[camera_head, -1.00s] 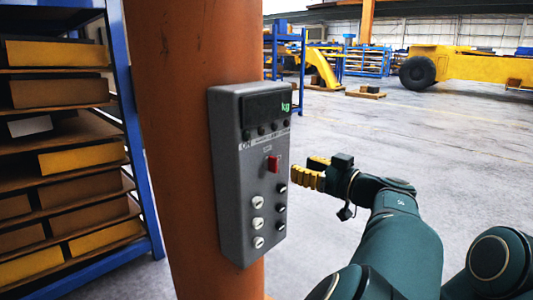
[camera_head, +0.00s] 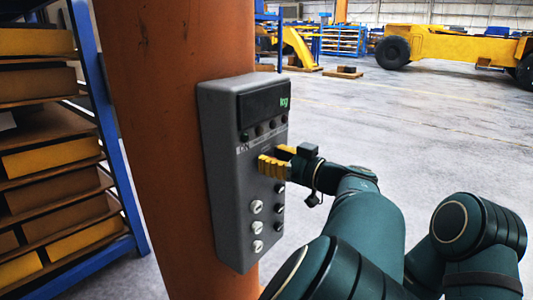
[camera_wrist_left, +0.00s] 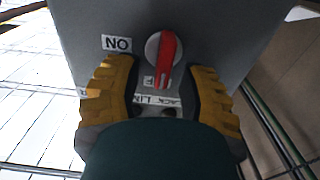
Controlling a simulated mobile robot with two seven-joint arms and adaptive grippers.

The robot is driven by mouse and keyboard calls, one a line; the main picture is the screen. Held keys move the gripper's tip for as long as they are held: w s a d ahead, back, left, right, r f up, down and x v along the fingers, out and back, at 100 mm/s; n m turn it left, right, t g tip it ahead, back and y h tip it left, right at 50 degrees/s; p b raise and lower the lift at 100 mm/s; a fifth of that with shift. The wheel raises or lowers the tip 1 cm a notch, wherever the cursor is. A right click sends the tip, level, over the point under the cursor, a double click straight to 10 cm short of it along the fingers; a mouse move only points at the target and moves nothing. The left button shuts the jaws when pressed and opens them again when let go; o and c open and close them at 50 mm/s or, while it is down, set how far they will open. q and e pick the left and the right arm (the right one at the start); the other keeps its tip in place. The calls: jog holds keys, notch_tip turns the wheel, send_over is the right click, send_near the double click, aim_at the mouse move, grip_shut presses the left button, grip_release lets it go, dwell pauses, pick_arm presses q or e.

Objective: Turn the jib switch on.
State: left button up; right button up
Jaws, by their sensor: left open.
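The jib switch is a red lever on a round grey dial, seen in the left wrist view (camera_wrist_left: 166,60). The lever lies near vertical in that picture, over a partly covered label showing an F; a separate upside-down ON label (camera_wrist_left: 117,44) is to the left. In the head view the fingers hide the switch on the grey control box (camera_head: 226,205). My left gripper (camera_head: 275,160) is open at the box front, its yellow fingers on either side of the lever in the wrist view (camera_wrist_left: 163,70). Contact cannot be told. My right gripper is not in view.
The box is mounted on an orange column (camera_head: 165,150) and has a display reading kg (camera_head: 264,104), with small black knobs and white round buttons (camera_head: 257,226) below. A blue-framed rack (camera_head: 115,165) stands left. Open floor (camera_head: 440,130) lies right; yellow machinery (camera_head: 450,46) is far behind.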

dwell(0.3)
pick_arm(q)
grip_shut()
